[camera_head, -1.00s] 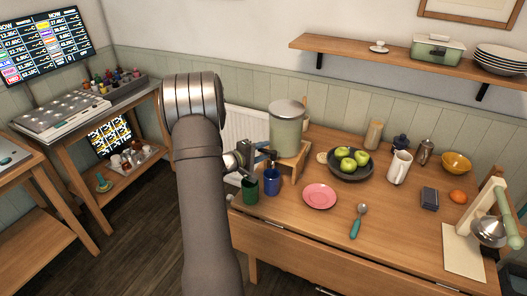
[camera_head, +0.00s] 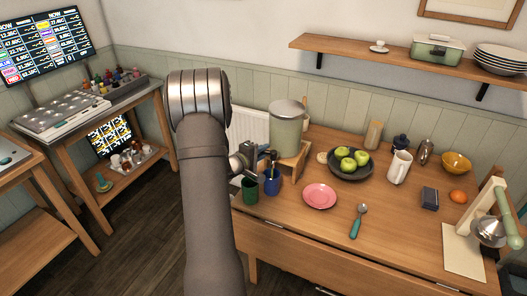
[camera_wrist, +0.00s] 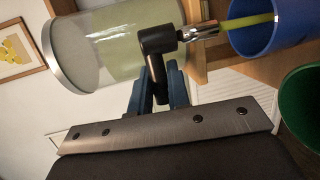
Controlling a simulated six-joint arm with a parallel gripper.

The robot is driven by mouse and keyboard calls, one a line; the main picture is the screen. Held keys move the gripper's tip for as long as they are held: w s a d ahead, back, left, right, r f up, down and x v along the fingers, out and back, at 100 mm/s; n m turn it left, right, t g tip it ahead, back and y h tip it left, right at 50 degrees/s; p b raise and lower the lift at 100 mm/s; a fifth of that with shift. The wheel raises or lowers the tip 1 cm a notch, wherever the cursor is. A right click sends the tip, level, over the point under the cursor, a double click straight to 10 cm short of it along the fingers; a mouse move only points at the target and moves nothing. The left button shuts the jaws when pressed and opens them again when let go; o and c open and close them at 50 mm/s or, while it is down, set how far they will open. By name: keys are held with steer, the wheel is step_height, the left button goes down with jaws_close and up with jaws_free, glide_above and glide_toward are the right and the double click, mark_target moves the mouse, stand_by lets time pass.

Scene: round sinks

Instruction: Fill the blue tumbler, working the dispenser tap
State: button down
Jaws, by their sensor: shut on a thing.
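The dispenser (camera_head: 287,128) is a pale green drum with a grey lid on a wooden stand. The blue tumbler (camera_head: 272,185) stands on the table below its tap. In the wrist view, a thin yellow-green stream runs from the metal spout of the tap (camera_wrist: 190,36) into the blue tumbler (camera_wrist: 268,28). The liquid level inside cannot be made out. My gripper (camera_wrist: 158,88) is shut on the tap's black lever, its blue-grey fingers on either side of it. In the head view, my gripper (camera_head: 267,156) is small and partly hidden beside the tap.
A green cup (camera_head: 250,190) stands just left of the blue tumbler, near the table edge. A pink plate (camera_head: 319,196), a spoon (camera_head: 358,221) and a bowl of green apples (camera_head: 351,171) lie to the right. The table front is mostly clear.

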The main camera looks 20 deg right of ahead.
steer(key=shift+s+a+n+t+y, duration=0.15)
steer(key=shift+s+n+t+y, duration=0.1)
steer(key=shift+n+t+y, duration=0.5)
steer(key=shift+s+a+n+t+y, duration=0.1)
steer(key=shift+s+n+t+y, duration=0.15)
steer(key=shift+n+t+y, duration=0.5)
steer(key=shift+t, duration=0.4)
steer(key=c, duration=1.4)
jaws_free()
steer(key=shift+o, duration=0.2)
steer(key=v, duration=1.7)
steer(key=shift+a, duration=0.3)
steer(key=shift+r, duration=0.1)
